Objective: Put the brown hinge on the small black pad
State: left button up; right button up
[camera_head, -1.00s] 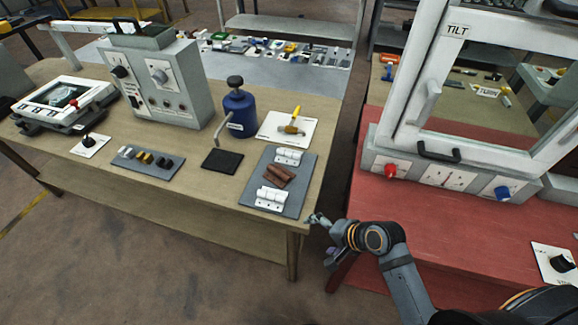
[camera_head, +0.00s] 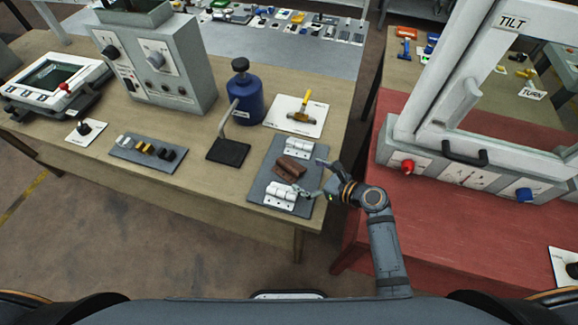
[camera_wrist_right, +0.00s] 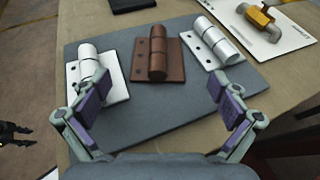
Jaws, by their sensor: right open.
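The brown hinge (camera_head: 289,168) lies on a grey mat (camera_head: 258,178) between two white hinges. In the right wrist view the brown hinge (camera_wrist_right: 158,57) lies ahead of my right gripper (camera_wrist_right: 160,115), whose fingers are spread wide and empty. In the head view my right gripper (camera_head: 312,178) is over the mat's right edge. Its left finger overlaps the near white hinge (camera_wrist_right: 95,78) in the wrist view; I cannot tell if they touch. The small black pad (camera_head: 228,151) lies bare on the table, left of the mat. My left gripper is not in view.
The other white hinge (camera_head: 299,148) is at the mat's far end. A blue canister (camera_head: 245,97) with a bent spout stands behind the pad. A row of small pieces on a grey strip (camera_head: 147,152) is left of the pad.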

aim_at(299, 172)
jog(key=shift+p+x, duration=0.3)
jog(key=shift+x, duration=0.55)
jog(key=x, duration=0.3)
jog(key=shift+w+a+f, duration=0.1)
jog(key=shift+a, duration=0.3)
jog(key=shift+d, duration=0.1)
jog(key=c, duration=1.4)
pick_arm(q)
jog(key=w+r, duration=0.1)
jog(key=w+r+p, duration=0.1)
jog(key=w, duration=0.1)
jog(key=shift+t, duration=0.3)
pick_arm(e)
notch_tip(299, 172, up, 10)
